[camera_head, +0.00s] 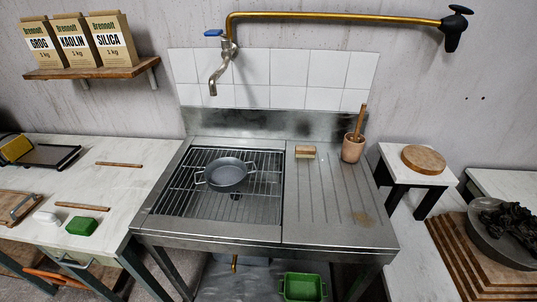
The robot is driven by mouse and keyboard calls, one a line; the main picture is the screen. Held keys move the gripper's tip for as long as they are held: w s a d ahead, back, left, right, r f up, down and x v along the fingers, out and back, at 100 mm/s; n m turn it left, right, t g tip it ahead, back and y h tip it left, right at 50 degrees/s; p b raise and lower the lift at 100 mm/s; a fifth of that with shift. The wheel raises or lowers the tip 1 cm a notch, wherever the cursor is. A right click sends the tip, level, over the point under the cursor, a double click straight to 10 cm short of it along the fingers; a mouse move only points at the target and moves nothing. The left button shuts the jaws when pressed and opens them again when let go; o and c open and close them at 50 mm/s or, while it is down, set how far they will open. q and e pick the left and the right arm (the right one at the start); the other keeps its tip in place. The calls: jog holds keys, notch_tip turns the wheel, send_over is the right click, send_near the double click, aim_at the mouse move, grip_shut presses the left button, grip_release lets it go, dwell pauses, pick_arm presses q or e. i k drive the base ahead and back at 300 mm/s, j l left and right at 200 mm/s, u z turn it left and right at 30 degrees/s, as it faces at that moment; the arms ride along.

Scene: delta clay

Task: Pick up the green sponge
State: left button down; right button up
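A green sponge (82,226), a small rounded block, lies on the white top of the left counter (130,170), near its front edge. A white rounded object (45,218) lies just left of it. A wooden stick (82,207) lies just behind it. Neither of my grippers shows in the head view.
A metal sink unit with a rack (170,200) holds a grey pan (226,173). A mortar with pestle (352,147) stands on its drainboard. A tray with a handle (18,206) lies left of the sponge. A green basin (303,287) sits below.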

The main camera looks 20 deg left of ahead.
aim_at(85, 227)
jog(key=u, duration=2.15)
